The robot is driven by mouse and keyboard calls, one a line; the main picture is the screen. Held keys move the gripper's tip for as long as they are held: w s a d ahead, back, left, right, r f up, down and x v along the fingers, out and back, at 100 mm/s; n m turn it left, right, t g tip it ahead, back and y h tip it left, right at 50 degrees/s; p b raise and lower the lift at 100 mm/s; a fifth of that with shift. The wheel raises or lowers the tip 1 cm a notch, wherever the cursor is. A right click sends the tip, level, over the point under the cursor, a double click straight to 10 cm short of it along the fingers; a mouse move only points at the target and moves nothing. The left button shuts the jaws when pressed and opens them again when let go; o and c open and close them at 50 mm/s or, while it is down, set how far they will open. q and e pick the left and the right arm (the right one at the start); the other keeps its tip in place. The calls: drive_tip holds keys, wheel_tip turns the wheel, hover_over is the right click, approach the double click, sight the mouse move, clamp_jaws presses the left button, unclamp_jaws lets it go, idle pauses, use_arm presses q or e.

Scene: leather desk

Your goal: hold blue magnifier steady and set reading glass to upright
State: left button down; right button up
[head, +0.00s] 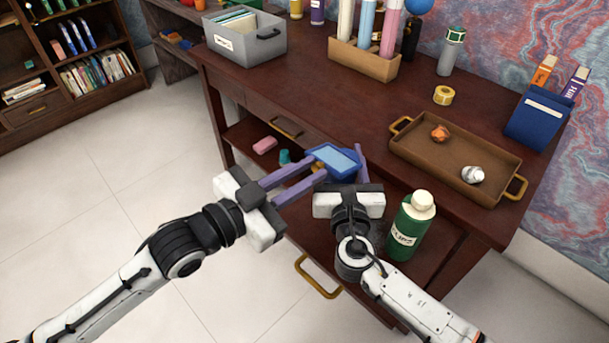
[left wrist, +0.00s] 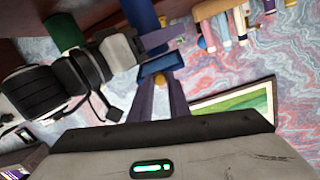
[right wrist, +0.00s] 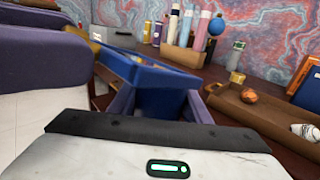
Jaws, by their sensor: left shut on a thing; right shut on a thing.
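The blue magnifier (head: 345,176) is held up above the open lower drawer, near the desk's front edge. Its reading glass (head: 335,158), a pale pane in a blue frame, leans at a tilt rather than standing upright. My left gripper (head: 318,167) is shut on a small yellow tab at the frame's left side; the tab shows in the left wrist view (left wrist: 160,77). My right gripper (head: 342,174) is shut on the blue body below the glass, seen in the right wrist view (right wrist: 160,102). The hinge between glass and body is hidden.
A green bottle (head: 410,228) stands close to the right of my right gripper. A brown tray (head: 440,158) holds an orange lump and a crumpled silvery ball.

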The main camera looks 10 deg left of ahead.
sight(325, 161)
use_arm(q)
drive_tip(key=shift+w+r, duration=0.15)
drive_tip(key=shift+r, duration=0.45)
drive_tip(key=w+d+r+g+y, duration=0.1)
drive_tip(key=r+g, duration=0.1)
drive_tip(key=w+d+r+g+y, duration=0.1)
drive_tip(key=r+g+y, duration=0.1)
drive_tip(key=w+d+r+g+y, duration=0.1)
drive_tip(key=r+g+y, duration=0.1)
drive_tip(key=shift+w+g, duration=0.4)
drive_tip(key=w+d+g+y, duration=0.1)
drive_tip(key=w+d+r+g+y, duration=0.1)
drive_tip(key=g, duration=0.1)
drive_tip(key=shift+w+r, duration=0.2)
drive_tip(key=shift+w, duration=0.15)
drive_tip(key=shift+w+d+g+y, duration=0.6)
drive_tip(key=shift+w+g+y, duration=0.35)
drive_tip(key=shift+g+y, duration=0.05)
drive_tip(key=c, duration=1.7)
unclamp_jaws()
drive_tip(key=shift+o, duration=0.2)
drive_tip(key=shift+r, duration=0.1)
